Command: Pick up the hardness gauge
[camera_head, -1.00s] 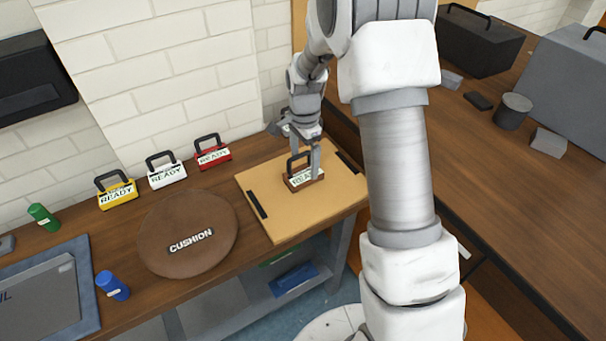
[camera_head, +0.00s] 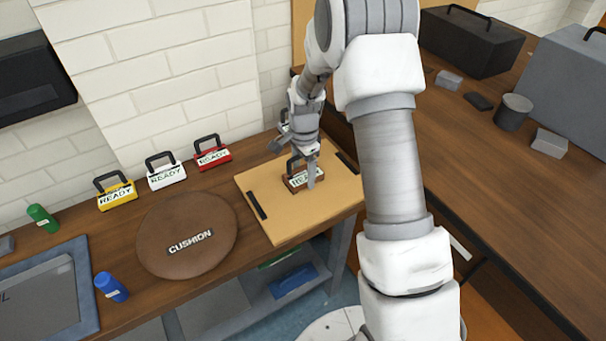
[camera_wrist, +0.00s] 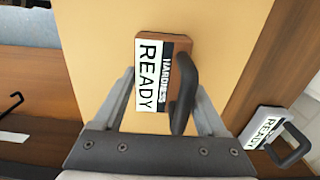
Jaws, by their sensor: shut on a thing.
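The hardness gauge (camera_head: 297,181) is a small brown block with a black handle and a white label reading READY. It sits on the light wooden board at the back of the bench. In the wrist view the gauge (camera_wrist: 178,46) shows the words HARDNESS and READY, with its handle toward the right finger. My gripper (camera_head: 302,173) is lowered over it, with a finger on either side, shut on it. In the wrist view my gripper (camera_wrist: 163,88) straddles the gauge. I see no clear gap between the gauge and the board.
The board (camera_head: 275,221) has dark strips at its sides. Red (camera_head: 212,158), white (camera_head: 166,175) and yellow (camera_head: 117,196) READY gauges stand left along the wall. A round brown cushion (camera_head: 187,262) lies in front.

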